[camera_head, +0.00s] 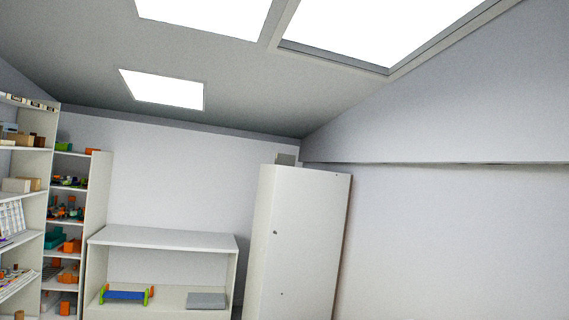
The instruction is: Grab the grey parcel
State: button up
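A flat grey block (206,300), which may be the grey parcel, lies on the lower level of a low white shelf unit. A small grey box (285,159) sits on top of the tall white cabinet. I cannot tell for certain which of the two is the parcel. Both are far across the room. My gripper does not show in this view.
A blue item with green and orange ends (125,295) lies left of the flat grey block on the low white unit (160,238). The tall white cabinet (295,240) stands to its right. Filled shelves (75,190) line the left. A bare wall (450,240) is at right.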

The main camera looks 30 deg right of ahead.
aim_at(281, 159)
jog(key=i+l+z, duration=0.1)
jog(key=i+z, duration=0.2)
jog(key=i, duration=0.4)
jog(key=i+z, duration=0.1)
jog(key=i, duration=2.55)
jog(key=i+z, duration=0.1)
jog(key=i, duration=0.45)
jog(key=i+j+z, duration=0.1)
jog(key=i, duration=0.45)
jog(key=i+j+z, duration=0.15)
jog(key=i, duration=0.4)
